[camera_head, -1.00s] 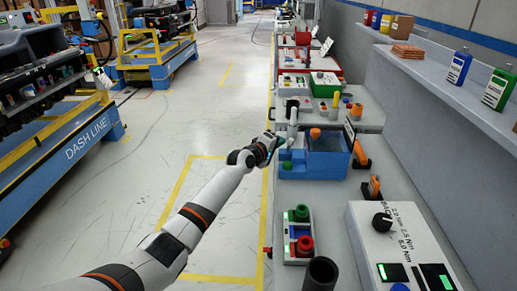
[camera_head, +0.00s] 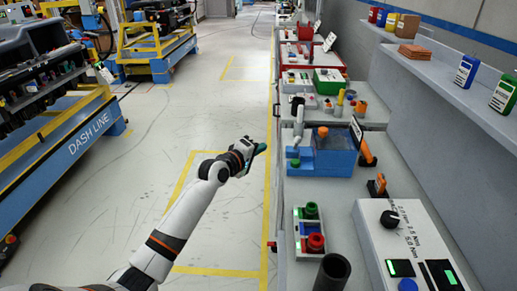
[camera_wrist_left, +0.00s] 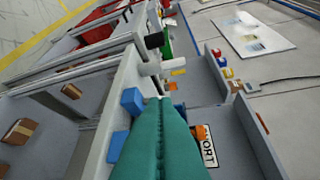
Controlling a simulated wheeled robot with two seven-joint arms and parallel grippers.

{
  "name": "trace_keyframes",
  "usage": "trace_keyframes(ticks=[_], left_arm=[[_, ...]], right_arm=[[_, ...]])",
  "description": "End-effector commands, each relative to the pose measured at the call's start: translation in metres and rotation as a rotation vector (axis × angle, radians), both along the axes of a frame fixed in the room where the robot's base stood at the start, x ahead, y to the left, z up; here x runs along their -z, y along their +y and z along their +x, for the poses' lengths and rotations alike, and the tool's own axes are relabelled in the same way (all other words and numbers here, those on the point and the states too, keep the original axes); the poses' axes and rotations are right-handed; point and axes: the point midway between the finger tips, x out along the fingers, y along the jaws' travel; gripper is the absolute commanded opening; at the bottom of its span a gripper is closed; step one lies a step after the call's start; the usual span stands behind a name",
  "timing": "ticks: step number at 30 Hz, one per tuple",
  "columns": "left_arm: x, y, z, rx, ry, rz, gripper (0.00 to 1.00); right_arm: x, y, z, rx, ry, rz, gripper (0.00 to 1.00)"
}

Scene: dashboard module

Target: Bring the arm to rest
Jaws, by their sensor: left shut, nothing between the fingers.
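My left arm comes in from the lower left in the head view. Its gripper (camera_head: 261,149) hangs over the floor, just left of the workbench (camera_head: 275,215) edge. The fingers are together and hold nothing. In the left wrist view the closed teal fingers (camera_wrist_left: 160,145) fill the lower middle. My right gripper is not in view.
On the bench stand a blue bin (camera_head: 330,152), a tray with red and green knobs (camera_head: 309,231), a dark cylinder (camera_head: 331,273) and a white control box (camera_head: 405,240). A blue dash line cart (camera_head: 90,142) stands at left. The floor between is clear.

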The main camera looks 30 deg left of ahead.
Motion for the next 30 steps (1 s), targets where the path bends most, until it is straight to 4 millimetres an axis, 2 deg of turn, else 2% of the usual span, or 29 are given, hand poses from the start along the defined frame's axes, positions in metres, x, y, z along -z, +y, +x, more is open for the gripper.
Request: trace_keyframes(ticks=[9,17,20,23,26,30], left_arm=[[-0.001,0.001,-0.004,-0.001,-0.001,0.001,0.00],[-0.001,0.001,-0.004,-0.001,-0.001,0.000,0.00],[0.008,0.001,-0.004,-0.003,0.012,0.011,0.00],[0.042,0.001,-0.008,-0.009,0.059,0.054,0.00],[0.103,0.002,-0.019,-0.014,0.142,0.144,0.00],[0.206,0.000,-0.054,0.012,0.290,0.311,0.00]], right_arm=[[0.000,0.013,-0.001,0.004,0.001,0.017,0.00],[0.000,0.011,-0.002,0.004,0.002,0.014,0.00],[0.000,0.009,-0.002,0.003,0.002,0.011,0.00],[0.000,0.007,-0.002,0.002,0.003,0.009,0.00],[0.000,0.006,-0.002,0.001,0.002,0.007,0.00],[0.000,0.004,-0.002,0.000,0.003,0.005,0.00]])
